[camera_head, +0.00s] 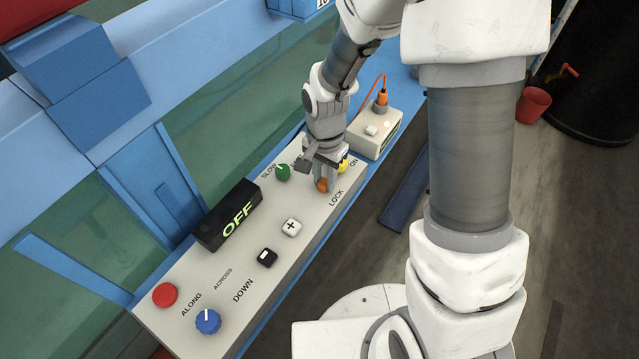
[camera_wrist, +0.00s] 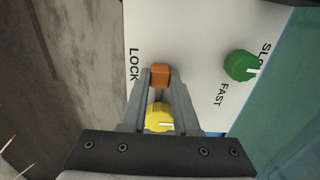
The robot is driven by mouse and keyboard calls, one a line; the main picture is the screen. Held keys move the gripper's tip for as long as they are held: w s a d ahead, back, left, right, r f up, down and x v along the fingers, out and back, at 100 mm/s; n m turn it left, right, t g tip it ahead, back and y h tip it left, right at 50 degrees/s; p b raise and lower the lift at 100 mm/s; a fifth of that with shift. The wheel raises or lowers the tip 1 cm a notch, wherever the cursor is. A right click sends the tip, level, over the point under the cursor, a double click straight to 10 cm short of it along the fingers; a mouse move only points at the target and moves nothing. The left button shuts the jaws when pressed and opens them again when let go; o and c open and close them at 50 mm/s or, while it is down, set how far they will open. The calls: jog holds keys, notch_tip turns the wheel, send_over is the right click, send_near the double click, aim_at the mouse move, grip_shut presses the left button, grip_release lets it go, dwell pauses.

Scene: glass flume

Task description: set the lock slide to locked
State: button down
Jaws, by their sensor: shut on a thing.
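The lock slide is an orange knob (camera_head: 322,184) at the far end of the pale control panel (camera_head: 190,262), beside the printed word LOCK. My gripper (camera_head: 324,178) is over that end of the panel, with its fingers shut on the orange knob. In the wrist view the orange knob (camera_wrist: 160,75) sits between the two fingertips of my gripper (camera_wrist: 160,82), with LOCK printed to its left. The slide's slot is hidden by the fingers, so I cannot tell its setting.
A yellow dial (camera_wrist: 159,117) lies close under my fingers. A green dial (camera_head: 283,172) stands near the knob. The panel also has a black OFF display (camera_head: 226,214), a white plus button (camera_head: 291,227), a black button (camera_head: 266,257), a blue dial (camera_head: 207,321) and a red button (camera_head: 164,294).

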aim_at(325, 180)
jog(key=c, duration=0.6)
grip_release()
jog(key=shift+w+d, duration=0.15)
jog(key=shift+w, duration=0.05)
jog(key=shift+c, duration=0.2)
jog(key=shift+r, duration=0.1)
notch_tip(325, 180, up, 17)
jog(key=shift+p, duration=0.3)
jog(key=shift+r, duration=0.1)
jog(key=s+d+r+n+t, duration=0.2)
jog(key=s+d+r+n, duration=0.1)
jog(key=s, duration=0.4)
jog(key=s+d+r+n+t, duration=0.3)
jog(key=s+d+r+n, duration=0.1)
jog(key=s+d+r, duration=0.2)
jog(key=shift+s+d+r+n+t, duration=0.15)
jog(key=shift+s+n+t, duration=0.15)
jog(key=shift+s, duration=0.5)
